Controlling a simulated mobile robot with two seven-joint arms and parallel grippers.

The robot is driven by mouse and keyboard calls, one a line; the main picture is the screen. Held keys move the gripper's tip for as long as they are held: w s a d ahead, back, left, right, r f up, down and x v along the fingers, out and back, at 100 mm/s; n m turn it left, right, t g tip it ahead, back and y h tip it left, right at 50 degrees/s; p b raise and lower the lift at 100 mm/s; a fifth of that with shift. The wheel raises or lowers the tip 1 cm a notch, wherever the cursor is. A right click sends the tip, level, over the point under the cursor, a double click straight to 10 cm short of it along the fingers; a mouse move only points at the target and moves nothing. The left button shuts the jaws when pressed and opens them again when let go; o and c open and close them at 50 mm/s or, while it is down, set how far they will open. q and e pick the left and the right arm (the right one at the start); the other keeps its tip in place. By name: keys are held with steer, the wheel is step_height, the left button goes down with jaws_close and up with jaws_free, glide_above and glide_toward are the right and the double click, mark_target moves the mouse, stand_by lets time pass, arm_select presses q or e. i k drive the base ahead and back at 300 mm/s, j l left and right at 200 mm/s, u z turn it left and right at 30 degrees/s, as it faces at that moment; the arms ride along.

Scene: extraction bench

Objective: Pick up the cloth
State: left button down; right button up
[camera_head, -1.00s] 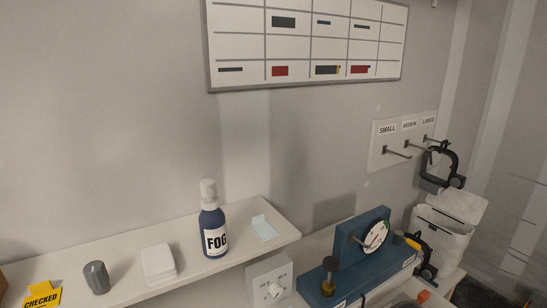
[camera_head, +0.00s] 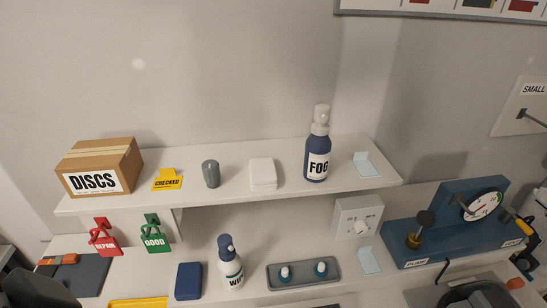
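A white folded stack (camera_head: 262,173) lies on the upper shelf, between a grey cylinder and the FOG bottle; it looks like a folded cloth. A dark blue flat block (camera_head: 188,281) lies on the lower bench, left of the WIPE-type bottle; I cannot tell whether it is cloth or something solid. Nothing touches either one. Neither of my grippers can be made out. A dark shape cut off at the lower left corner is too unclear to name.
The upper shelf (camera_head: 225,195) also holds a DISCS box (camera_head: 98,167), yellow CHECKED tag (camera_head: 167,180), grey cylinder (camera_head: 211,173) and FOG bottle (camera_head: 318,150). A blue gauge stand (camera_head: 455,238) is at right.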

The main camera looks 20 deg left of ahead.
mark_target(189, 283)
steer(key=u, duration=1.35)
